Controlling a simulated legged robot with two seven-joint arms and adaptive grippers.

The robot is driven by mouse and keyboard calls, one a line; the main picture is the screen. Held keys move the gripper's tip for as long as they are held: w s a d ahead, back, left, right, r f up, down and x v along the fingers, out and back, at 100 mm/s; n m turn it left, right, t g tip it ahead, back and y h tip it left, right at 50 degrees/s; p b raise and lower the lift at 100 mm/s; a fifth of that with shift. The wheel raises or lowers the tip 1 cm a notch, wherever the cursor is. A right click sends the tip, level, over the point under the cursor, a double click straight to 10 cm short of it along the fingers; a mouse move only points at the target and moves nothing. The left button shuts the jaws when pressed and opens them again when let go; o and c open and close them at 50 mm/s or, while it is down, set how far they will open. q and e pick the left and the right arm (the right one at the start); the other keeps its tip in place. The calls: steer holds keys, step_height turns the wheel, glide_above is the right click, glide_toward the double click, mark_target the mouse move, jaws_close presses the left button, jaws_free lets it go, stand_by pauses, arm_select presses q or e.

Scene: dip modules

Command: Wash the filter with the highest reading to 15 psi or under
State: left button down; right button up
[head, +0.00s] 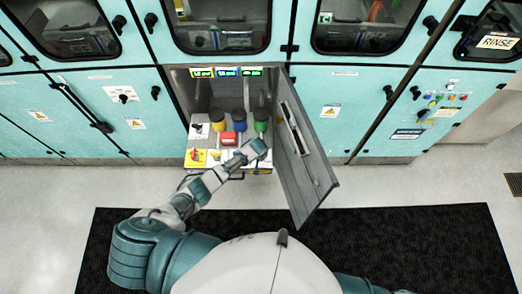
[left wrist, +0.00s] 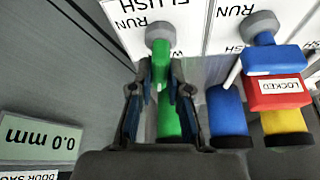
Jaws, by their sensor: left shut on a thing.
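An open cabinet bay holds a yellow filter canister (head: 218,120), a blue one (head: 238,120) and a green one (head: 261,121). Three small displays (head: 227,72) glow above them; their readings are too small to tell. My left gripper (head: 262,147) reaches into the bay at the green side. In the left wrist view its fingers (left wrist: 160,88) are shut around a green valve handle (left wrist: 159,62), which sits on a grey knob by RUN and FLUSH labels. A blue handle (left wrist: 272,60) is beside it, near a red box marked LOCKED (left wrist: 278,92). My right gripper is not in view.
The grey cabinet door (head: 305,160) stands open on the right, close to my left arm. Teal cabinets with dark windows flank the bay. A RINSE sign (head: 497,42) is at far right. A black mat (head: 430,245) covers the floor.

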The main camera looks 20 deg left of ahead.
arm_select(q)
steer(key=shift+d+n+y+p, duration=0.1)
steer(key=shift+n+y+p, duration=0.25)
steer(key=shift+n, duration=0.75)
steer(key=c, duration=1.1)
jaws_free()
steer(key=v, duration=1.1)
steer(key=shift+d+r, duration=0.15)
steer(key=shift+r, duration=0.25)
steer(key=shift+f, duration=0.1)
